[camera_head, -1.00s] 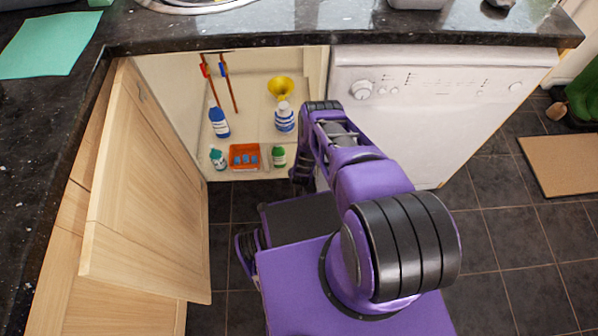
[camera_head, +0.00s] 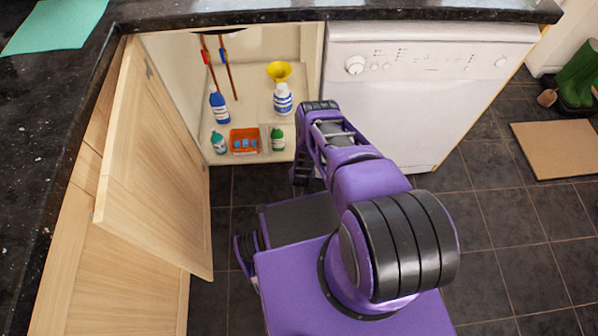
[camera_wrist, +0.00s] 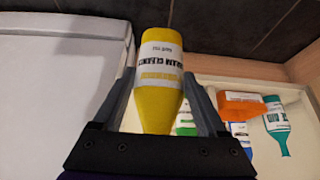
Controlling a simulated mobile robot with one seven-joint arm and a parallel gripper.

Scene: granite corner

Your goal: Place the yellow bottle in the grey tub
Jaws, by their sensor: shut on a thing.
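The yellow bottle (camera_wrist: 157,104) with a white label is held between the two fingers of my gripper (camera_wrist: 160,78) in the wrist view. The fingers are shut on its sides, and its narrow end points toward the gripper's palm. In the head view the end of my arm hangs in front of the white appliance, by the cupboard's right edge; the bottle is hidden there. I cannot make out a grey tub in either current view.
The open cupboard (camera_head: 262,112) holds a blue bottle (camera_head: 219,105), a white-and-blue bottle (camera_head: 283,101), an orange box (camera_head: 244,141), teal (camera_head: 219,143) and green (camera_head: 277,140) bottles, and a yellow funnel (camera_head: 278,72). Its wooden door (camera_head: 150,165) stands open left. A white appliance (camera_head: 420,95) is right.

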